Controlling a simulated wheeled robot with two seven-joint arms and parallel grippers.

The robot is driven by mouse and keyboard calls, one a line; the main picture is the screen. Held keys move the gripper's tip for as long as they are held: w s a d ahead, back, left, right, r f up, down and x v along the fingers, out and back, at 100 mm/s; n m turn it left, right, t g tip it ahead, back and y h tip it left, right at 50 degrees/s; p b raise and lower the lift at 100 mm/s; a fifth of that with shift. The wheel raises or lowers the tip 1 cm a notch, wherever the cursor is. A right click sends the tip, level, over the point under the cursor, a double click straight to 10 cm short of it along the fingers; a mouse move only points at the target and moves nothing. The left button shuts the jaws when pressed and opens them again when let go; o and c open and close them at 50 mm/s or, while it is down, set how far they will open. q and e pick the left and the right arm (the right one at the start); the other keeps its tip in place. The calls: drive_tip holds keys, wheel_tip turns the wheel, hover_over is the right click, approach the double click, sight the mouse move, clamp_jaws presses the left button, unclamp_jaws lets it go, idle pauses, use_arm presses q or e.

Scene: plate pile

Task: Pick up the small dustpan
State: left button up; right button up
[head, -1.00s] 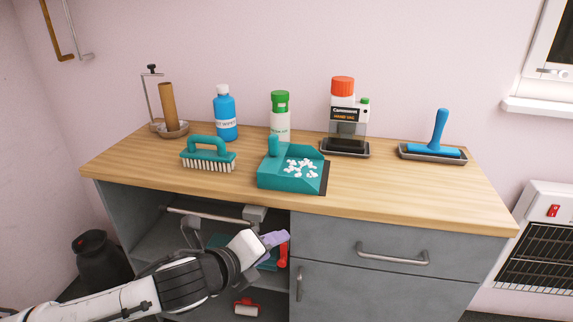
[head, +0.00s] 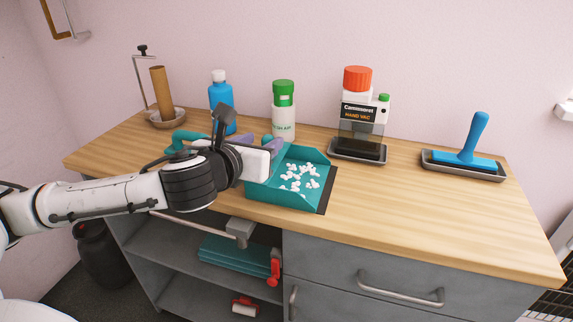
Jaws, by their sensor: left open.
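The small teal dustpan (head: 312,165) lies on the wooden worktop with several white bits in its pan and a dark front lip at its right. Its short handle (head: 267,139) stands at the back left of the pan, mostly hidden by my gripper. My left gripper (head: 260,143) is open, with its purple fingertips on either side of the visible bit of handle. I cannot tell whether they touch it. My right gripper is not in view.
The teal brush (head: 182,141) is mostly behind my left arm. The front right worktop is clear.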

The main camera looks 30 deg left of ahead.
use_arm(q)
drive_tip(key=x, duration=0.7)
drive_tip(key=shift+w+d+f, duration=0.1)
drive_tip(key=shift+d+f, duration=0.1)
drive_tip(key=shift+f, duration=0.05)
clamp_jaws()
